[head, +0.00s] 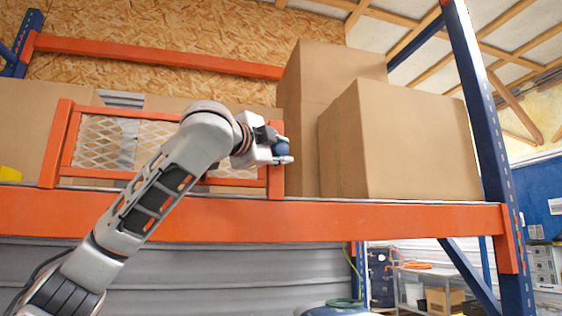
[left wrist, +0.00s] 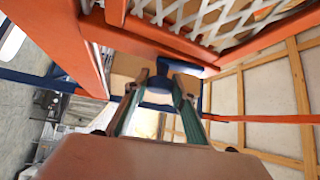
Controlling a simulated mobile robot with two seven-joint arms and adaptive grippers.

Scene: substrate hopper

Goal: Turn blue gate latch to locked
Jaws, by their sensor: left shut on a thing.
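The blue gate latch (head: 281,148) is a rounded blue knob on the right post of an orange mesh gate (head: 276,180). The gate stands on the orange shelf beam. My left gripper (head: 284,150) is shut on the latch, with its fingers to either side of the knob. In the left wrist view the blue latch (left wrist: 183,68) shows between the two green-sided fingers (left wrist: 158,108), next to the gate's orange frame. The fingers hide part of the latch, and I cannot tell its exact turn angle. My right gripper is in neither view.
Large cardboard boxes (head: 405,140) stand on the shelf just right of the gate. The orange beam (head: 350,222) runs below, and a blue upright (head: 490,140) stands at the right.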

